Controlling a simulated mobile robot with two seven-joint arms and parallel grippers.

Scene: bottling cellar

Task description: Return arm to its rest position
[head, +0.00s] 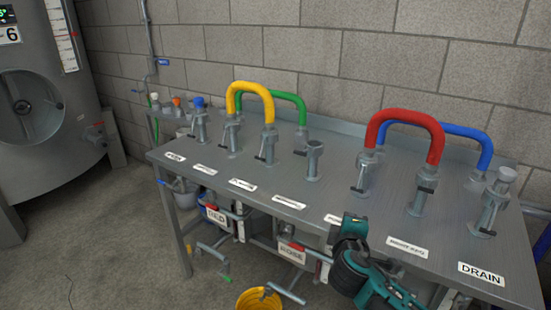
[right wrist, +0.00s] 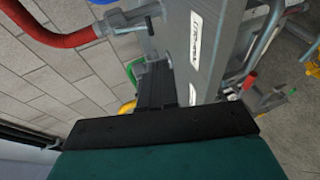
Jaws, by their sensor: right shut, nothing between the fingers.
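My right gripper (right wrist: 155,88) is shut and empty; its dark fingers show in the right wrist view. In the head view my teal right arm comes in from the lower right at the table's front edge, and the fingers cannot be made out there. The fingers are near the front of the metal table (head: 330,202), apart from the hoses as far as I can see. My left gripper is in neither view.
A yellow hose (head: 250,88), a green hose (head: 290,97), a red hose (head: 405,116) and a blue hose (head: 465,131) arch over the table between metal ports. A yellow bucket (head: 258,299) stands on the floor. A steel tank (head: 45,110) stands left.

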